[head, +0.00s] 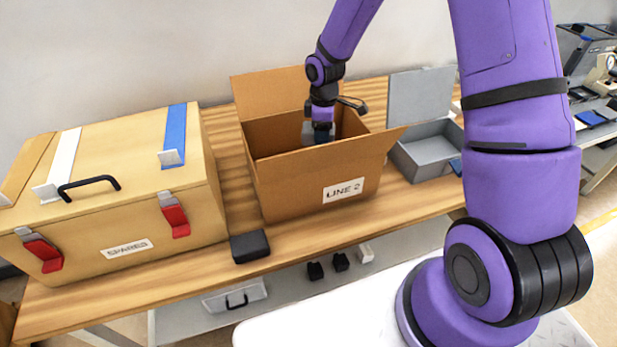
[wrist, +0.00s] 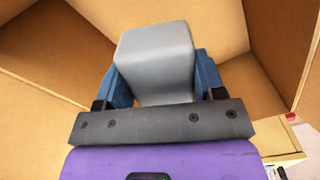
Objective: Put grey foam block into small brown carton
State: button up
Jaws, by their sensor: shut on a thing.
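The small brown carton (head: 310,185) stands on the bench with its flaps open and a "LINE 2" label on its front. My gripper (head: 318,138) reaches down into the carton's opening from above. In the wrist view my gripper (wrist: 165,85) is shut on the grey foam block (wrist: 155,55), with a blue finger on each side of it. Cardboard walls (wrist: 50,50) surround the block in the wrist view. In the head view the block (head: 308,130) shows only in part beside the gripper. I cannot tell whether the block touches the carton's floor.
A large wooden "SPARES" case (head: 130,215) with red latches stands left of the carton. A black block (head: 250,246) lies at the bench's front edge. A grey box (head: 430,150) with a raised lid stands right of the carton. Small items (head: 340,261) lie on the lower shelf.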

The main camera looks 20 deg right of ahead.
jog(key=s+a+f+n, duration=0.1)
jog(key=s+f, duration=0.1)
jog(key=f, duration=0.1)
jog(key=s+a+f+n, duration=0.1)
jog(key=f+n, duration=0.1)
jog(key=f, duration=0.1)
jog(key=s+f+n, duration=0.2)
jog(key=f, duration=0.1)
jog(key=shift+s+a, duration=0.35)
jog(key=shift+a, duration=0.05)
jog(key=shift+f, duration=2.4)
jog(key=shift+f, duration=0.1)
jog(key=o, duration=0.9)
